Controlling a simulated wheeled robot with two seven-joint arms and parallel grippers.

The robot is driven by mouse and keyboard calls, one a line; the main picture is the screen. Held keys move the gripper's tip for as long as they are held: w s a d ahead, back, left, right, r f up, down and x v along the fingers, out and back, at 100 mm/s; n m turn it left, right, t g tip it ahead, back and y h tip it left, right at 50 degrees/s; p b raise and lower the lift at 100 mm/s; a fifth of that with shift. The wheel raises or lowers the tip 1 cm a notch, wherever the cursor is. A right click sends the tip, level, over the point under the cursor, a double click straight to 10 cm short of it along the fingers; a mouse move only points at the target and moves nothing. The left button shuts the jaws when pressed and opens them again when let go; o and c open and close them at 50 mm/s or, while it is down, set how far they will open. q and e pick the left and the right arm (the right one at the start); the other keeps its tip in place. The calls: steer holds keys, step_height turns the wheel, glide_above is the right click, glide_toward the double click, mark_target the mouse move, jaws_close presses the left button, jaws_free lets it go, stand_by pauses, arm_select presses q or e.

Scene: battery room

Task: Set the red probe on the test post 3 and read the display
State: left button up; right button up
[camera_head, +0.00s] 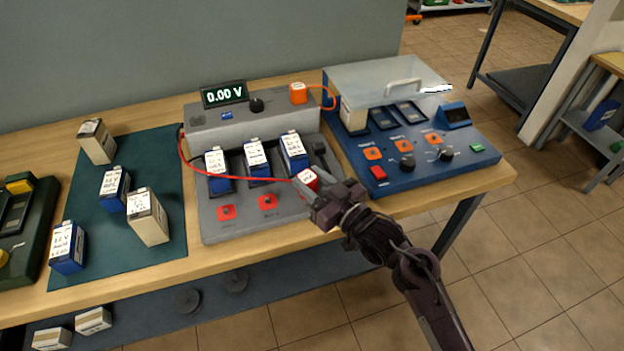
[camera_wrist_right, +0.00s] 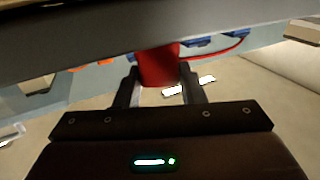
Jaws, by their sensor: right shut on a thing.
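The red probe (camera_head: 307,179) is in the jaws of my right gripper (camera_head: 318,193), over the front right of the grey test station (camera_head: 205,228). In the right wrist view the probe (camera_wrist_right: 158,66) sits between the two fingers of my right gripper (camera_wrist_right: 160,88). Its red cable (camera_head: 230,181) runs left and back to the station. Two red posts, left (camera_head: 226,212) and middle (camera_head: 267,201), show on the front face. A third post's place is covered by probe and gripper, so contact cannot be told. The display (camera_head: 223,94) reads 0.00 V. My left gripper is not in view.
Several blue batteries stand in the station's slots, including a middle one (camera_head: 257,159). A blue device (camera_head: 430,176) with a clear lid (camera_head: 385,80) stands close right. A green mat (camera_head: 95,262) with batteries lies left. Bare wood (camera_head: 275,243) runs along the table front.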

steer(key=shift+f, duration=0.4)
steer(key=o, duration=0.8)
steer(key=shift+p+v, duration=0.55)
steer(key=shift+v, duration=0.8)
steer(key=p+v, duration=0.3)
steer(key=v, duration=0.5)
steer(key=shift+s+p, duration=0.15)
steer(key=shift+p, duration=0.2)
steer(key=shift+d, duration=0.15)
